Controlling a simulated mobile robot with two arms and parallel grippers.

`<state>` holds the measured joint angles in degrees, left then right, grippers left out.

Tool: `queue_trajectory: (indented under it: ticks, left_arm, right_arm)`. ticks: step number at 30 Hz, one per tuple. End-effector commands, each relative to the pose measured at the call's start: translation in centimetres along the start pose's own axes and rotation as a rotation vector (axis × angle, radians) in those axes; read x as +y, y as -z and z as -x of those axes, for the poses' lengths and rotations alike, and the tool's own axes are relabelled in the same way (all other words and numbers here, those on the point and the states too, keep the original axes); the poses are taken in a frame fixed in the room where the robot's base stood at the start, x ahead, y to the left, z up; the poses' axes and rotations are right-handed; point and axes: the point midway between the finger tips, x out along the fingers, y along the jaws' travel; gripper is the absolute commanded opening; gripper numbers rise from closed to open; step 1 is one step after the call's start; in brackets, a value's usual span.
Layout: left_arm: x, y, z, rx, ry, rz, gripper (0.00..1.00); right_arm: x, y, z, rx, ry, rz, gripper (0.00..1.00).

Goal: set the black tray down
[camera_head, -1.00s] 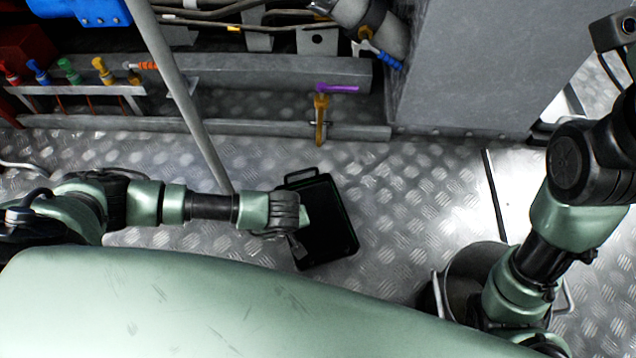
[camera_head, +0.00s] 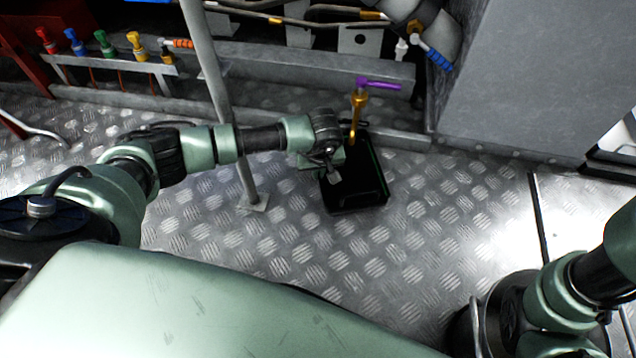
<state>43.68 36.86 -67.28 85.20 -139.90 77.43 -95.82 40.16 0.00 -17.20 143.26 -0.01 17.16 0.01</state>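The black tray (camera_head: 352,186) is right of the foot of the grey pole, below the purple-handled valve. My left gripper (camera_head: 330,170) is at the tray's left edge and appears shut on it, though its fingertips are small and partly hidden. The tray's far edge lies close to the long metal ledge. I cannot tell whether its underside touches the floor or hangs just above it. My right arm comes in at the lower right, and its gripper is out of view.
The tread-plate floor (camera_head: 445,220) is clear right of the tray. The grey pole (camera_head: 215,75) stands beside my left forearm. The valve with a purple handle (camera_head: 378,85) rises behind the tray. A grey cabinet (camera_head: 520,80) stands at the back right. Coloured valves line the back left.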

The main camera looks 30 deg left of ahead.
Motion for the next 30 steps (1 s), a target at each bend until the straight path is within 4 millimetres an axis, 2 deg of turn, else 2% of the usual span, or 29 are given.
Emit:
queue_trajectory:
  ticks: [9, 21, 24, 30]
  left_arm:
    - [0.0, -0.9, -3.4, -0.001, -0.001, 0.002, 0.00]
    - [0.0, -0.9, -3.6, 0.001, -0.001, 0.001, 0.00]
    - [-0.1, -0.9, -3.6, -0.001, 0.001, 0.001, 0.24]
    - [-0.1, -0.9, -3.6, -0.001, 0.001, 0.001, 0.24]
  right_arm:
    - [-0.7, 1.2, 3.3, 0.001, 0.001, 0.000, 0.36]
    - [-0.7, 1.2, 3.5, 0.000, 0.001, 0.000, 0.36]
    - [-0.7, 1.2, 3.4, 0.000, 0.001, 0.000, 0.36]
    - [-0.7, 1.2, 3.4, 0.000, 0.001, 0.000, 0.36]
